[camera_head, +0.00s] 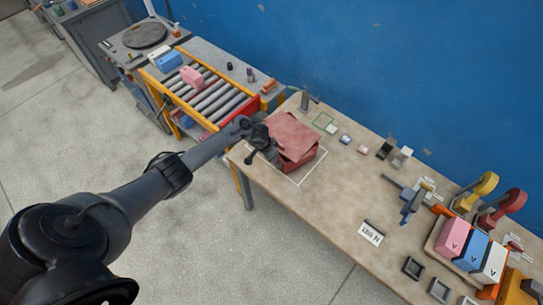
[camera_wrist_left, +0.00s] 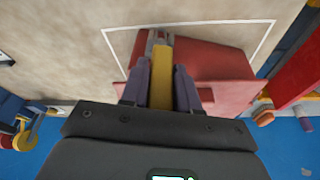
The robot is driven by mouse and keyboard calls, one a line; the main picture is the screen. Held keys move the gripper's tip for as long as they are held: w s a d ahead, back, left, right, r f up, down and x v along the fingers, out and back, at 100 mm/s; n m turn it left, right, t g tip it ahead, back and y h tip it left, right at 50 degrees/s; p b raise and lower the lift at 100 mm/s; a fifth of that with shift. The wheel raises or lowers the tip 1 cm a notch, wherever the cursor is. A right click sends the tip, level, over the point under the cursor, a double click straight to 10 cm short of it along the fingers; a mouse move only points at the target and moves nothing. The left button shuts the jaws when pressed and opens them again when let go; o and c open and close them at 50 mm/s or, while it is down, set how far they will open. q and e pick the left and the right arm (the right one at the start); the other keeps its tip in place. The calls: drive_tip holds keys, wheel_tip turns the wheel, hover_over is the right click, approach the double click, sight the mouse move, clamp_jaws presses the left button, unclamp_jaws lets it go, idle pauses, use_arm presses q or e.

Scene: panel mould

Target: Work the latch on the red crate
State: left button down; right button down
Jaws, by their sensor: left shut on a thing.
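The red crate (camera_head: 296,157) stands inside a white outline on the workbench, with a flat, slightly skewed red lid (camera_head: 295,132) on top. My left gripper (camera_head: 262,141) reaches in from the left and is at the crate's left side. In the left wrist view, its two dark fingers (camera_wrist_left: 161,80) are shut on a yellow bar (camera_wrist_left: 160,78), apparently the latch, right beside the red crate (camera_wrist_left: 215,65). The gripper hides the latch in the head view. My right gripper does not show.
The workbench (camera_head: 330,210) holds small blocks, a label card (camera_head: 371,233) and dark square frames at the front. A tray of pink, blue and white boxes (camera_head: 470,250) stands at the right. A roller rack (camera_head: 207,95) stands behind left, and a blue wall runs along the back.

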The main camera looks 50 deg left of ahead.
use_arm(q)
drive_tip(key=shift+s+f, duration=0.1)
drive_tip(key=shift+f, duration=0.05)
drive_tip(key=c, duration=0.9)
unclamp_jaws()
drive_tip(key=shift+r, duration=0.5)
drive_tip(key=p+v, duration=0.2)
drive_tip(key=v, duration=0.8)
